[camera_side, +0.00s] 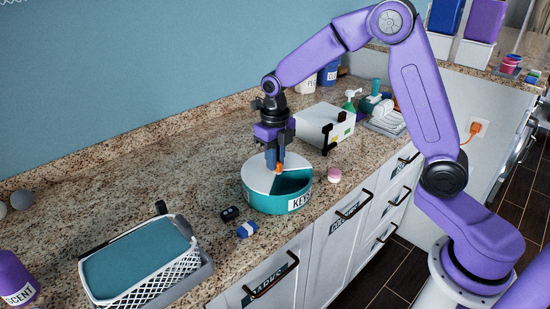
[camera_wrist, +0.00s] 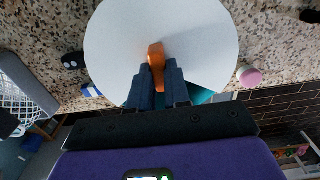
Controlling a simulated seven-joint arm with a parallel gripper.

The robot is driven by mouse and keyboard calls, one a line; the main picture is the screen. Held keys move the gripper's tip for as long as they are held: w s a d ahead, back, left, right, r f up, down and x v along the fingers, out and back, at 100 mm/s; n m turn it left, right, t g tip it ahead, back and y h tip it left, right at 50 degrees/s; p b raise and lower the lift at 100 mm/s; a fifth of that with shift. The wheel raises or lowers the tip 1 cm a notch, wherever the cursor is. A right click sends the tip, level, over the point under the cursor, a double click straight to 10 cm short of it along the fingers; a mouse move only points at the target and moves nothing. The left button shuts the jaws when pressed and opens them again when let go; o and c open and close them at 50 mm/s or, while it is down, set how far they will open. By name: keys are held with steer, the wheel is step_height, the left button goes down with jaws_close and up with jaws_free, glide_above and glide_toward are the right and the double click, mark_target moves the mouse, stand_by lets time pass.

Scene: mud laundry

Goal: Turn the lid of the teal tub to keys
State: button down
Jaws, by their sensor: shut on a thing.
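The teal tub (camera_side: 268,203) stands on the granite counter, with a "KEYS" label on its front right side. Its white lid (camera_side: 257,173) has a wedge-shaped opening that shows the teal inside at the front right, above the label. In the wrist view the lid (camera_wrist: 190,35) fills the top middle, and a bit of teal shows beside my fingers. An orange knob (camera_wrist: 156,62) stands on the lid. My gripper (camera_side: 275,161) points down from above and is shut on the orange knob, a finger on each side. The fingers hide part of the opening in the wrist view.
A black fob (camera_side: 229,213) and a blue-and-white block (camera_side: 247,230) lie left of the tub, a pink-topped jar (camera_side: 334,175) right of it. A white lattice basket (camera_side: 150,285) stands front left, a white box (camera_side: 322,125) behind.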

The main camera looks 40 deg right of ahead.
steer(key=c, duration=1.1)
jaws_free()
step_height(320, 180, up, 18)
steer(key=shift+f, duration=0.25)
steer(key=s+f+m, duration=0.4)
steer(key=s+m, duration=0.3)
steer(key=s, duration=0.3)
steer(key=s+f+m, duration=0.4)
steer(key=s+m, duration=0.4)
steer(key=s, duration=0.3)
steer(key=s+f+m, duration=0.4)
steer(key=s+m, duration=0.4)
steer(key=s, duration=0.3)
steer(key=shift+d+f, duration=0.1)
steer(key=shift+d, duration=0.25)
